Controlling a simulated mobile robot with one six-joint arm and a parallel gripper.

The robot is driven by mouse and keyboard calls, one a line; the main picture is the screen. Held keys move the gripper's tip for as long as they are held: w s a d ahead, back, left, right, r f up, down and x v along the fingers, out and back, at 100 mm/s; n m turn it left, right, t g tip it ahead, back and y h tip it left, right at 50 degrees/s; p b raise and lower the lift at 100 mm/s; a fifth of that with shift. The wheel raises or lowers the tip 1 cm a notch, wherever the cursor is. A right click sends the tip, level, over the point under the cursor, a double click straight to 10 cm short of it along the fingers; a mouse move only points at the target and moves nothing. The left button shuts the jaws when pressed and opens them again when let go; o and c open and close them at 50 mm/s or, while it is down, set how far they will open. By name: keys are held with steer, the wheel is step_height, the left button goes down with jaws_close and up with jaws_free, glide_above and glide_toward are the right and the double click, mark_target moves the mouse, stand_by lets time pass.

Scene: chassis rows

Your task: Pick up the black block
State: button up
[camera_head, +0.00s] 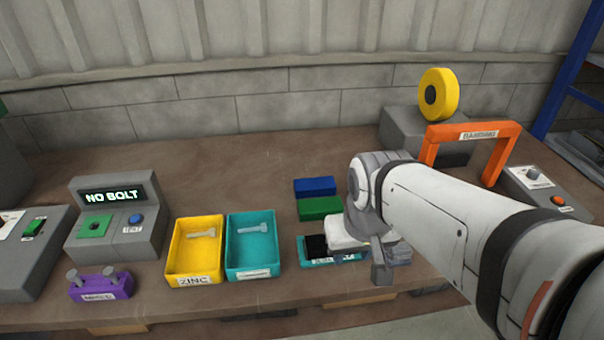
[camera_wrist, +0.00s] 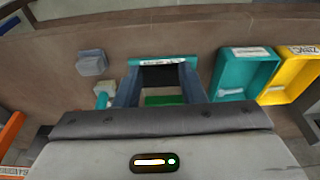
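The black block (camera_head: 316,245) lies by the front edge of the table, at a teal labelled holder (camera_head: 304,262). In the wrist view, the black block (camera_wrist: 161,76) shows between the two fingers of my gripper (camera_wrist: 161,82), with the holder's teal labelled edge (camera_wrist: 140,61) just beyond the fingertips. The fingers stand close along both sides of the block. I cannot tell whether they touch it. In the head view, my wrist hides the block's right part and the fingers.
A green block (camera_head: 320,208) and a blue block (camera_head: 314,186) lie behind. Left stand a teal bin (camera_head: 233,250) and a yellow bin (camera_head: 175,258), each holding a bolt. An orange frame (camera_head: 433,137) stands at right. The table's back middle is clear.

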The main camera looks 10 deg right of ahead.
mark_target(316, 248)
steer(key=shift+o, duration=0.3)
steer(key=shift+s+d, duration=0.1)
steer(key=shift+s, duration=0.05)
